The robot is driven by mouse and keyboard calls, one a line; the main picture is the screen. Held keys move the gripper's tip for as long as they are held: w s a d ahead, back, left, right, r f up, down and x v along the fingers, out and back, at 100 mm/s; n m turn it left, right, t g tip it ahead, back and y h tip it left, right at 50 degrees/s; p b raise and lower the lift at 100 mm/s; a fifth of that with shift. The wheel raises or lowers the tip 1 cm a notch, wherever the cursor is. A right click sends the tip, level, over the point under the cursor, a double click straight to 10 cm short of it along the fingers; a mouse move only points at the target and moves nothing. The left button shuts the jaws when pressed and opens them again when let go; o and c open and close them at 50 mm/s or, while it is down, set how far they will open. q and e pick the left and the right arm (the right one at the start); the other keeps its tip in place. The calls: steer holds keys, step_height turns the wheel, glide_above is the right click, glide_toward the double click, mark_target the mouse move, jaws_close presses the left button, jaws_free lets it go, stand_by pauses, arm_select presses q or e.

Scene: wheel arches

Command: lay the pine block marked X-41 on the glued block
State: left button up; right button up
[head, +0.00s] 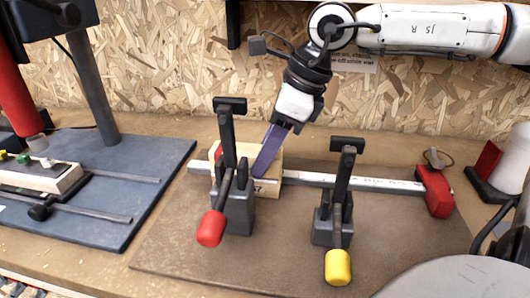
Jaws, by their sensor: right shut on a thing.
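My right gripper (262,168) reaches down from the upper right, its purple finger slanting to the lower left. It is shut on a pale pine block (266,188) behind the red-handled clamp. The block carries a dark mark on its front, partly covered and too small to read for certain. The block is low, close to the board; whether it touches what is under it I cannot tell. I cannot make out the glued block as a separate piece; the clamp and finger hide part of this spot. My left gripper is not in view.
A toggle clamp with a red handle (211,229) stands directly in front of the block. Another with a yellow handle (338,267) stands to its right. A long bar (350,183) with a red end (436,192) runs behind them. The brown board (190,255) is clear at front left.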

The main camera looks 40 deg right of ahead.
steer(key=shift+f, duration=0.15)
steer(key=o, duration=1.1)
steer(key=shift+r, duration=0.45)
steer(key=shift+p+v, duration=0.6)
steer(key=shift+v, duration=5.2)
